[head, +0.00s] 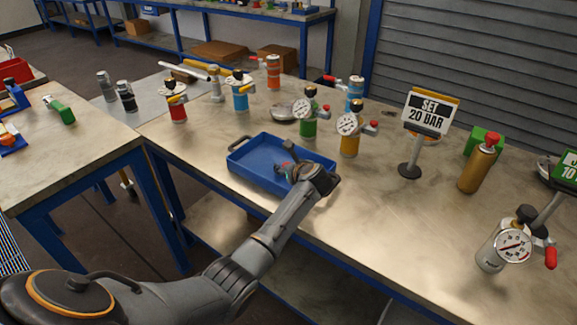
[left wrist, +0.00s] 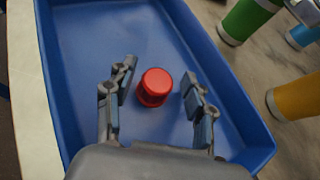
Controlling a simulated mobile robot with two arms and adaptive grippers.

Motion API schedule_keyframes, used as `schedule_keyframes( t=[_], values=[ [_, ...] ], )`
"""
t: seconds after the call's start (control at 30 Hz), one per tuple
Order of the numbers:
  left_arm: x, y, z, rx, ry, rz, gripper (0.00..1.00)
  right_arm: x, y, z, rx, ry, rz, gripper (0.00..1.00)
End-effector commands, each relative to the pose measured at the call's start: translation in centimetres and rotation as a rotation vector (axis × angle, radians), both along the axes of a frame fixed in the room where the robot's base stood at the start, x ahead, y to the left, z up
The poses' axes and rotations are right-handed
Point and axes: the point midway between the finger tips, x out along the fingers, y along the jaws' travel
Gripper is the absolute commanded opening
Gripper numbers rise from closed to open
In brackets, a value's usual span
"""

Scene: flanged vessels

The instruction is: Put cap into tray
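The blue tray (head: 258,156) lies near the front edge of the workbench and fills much of the left wrist view (left wrist: 88,55). A round red cap (left wrist: 154,87) shows over the tray floor, inside the tray's outline, and appears to rest there. My left gripper (head: 287,168) is over the tray. In the left wrist view its two fingers (left wrist: 158,95) are spread on either side of the cap, with clear gaps, touching nothing. The gripper hides most of the cap in the head view. My right gripper is not in view.
A green vessel (head: 308,122) and an orange vessel (head: 350,143) with gauges stand just behind the tray. A "SET 20 BAR" sign (head: 428,115), a gold vessel with a red top (head: 476,170) and a silver gauged vessel (head: 497,250) stand right. Bench is clear right of the tray.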

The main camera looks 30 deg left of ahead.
Motion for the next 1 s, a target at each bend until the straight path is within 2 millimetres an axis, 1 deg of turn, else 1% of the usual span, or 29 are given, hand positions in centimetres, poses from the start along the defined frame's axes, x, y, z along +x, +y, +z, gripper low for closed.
schedule_keyframes(
  t=[0.2,0.3,0.33,0.43,0.8,1.0],
  values=[
    [0.0,0.0,0.1,0.0,0.0,0.0,0.54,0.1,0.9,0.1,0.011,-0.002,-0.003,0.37],
    [0.0,0.0,0.6,0.001,-0.001,0.0,0.54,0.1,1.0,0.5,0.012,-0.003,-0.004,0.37],
    [-0.1,-0.3,0.5,-0.001,-0.001,-0.001,0.54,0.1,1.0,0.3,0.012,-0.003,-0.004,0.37],
    [-0.8,-1.3,0.9,-0.004,-0.002,-0.003,0.54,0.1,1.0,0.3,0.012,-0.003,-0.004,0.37],
    [-4.8,-6.2,4.4,-0.005,-0.003,-0.002,0.54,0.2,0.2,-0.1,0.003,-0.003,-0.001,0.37],
    [-6.2,-7.8,5.7,-0.003,-0.001,0.0,0.54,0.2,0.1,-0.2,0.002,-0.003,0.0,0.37]
  ],
)
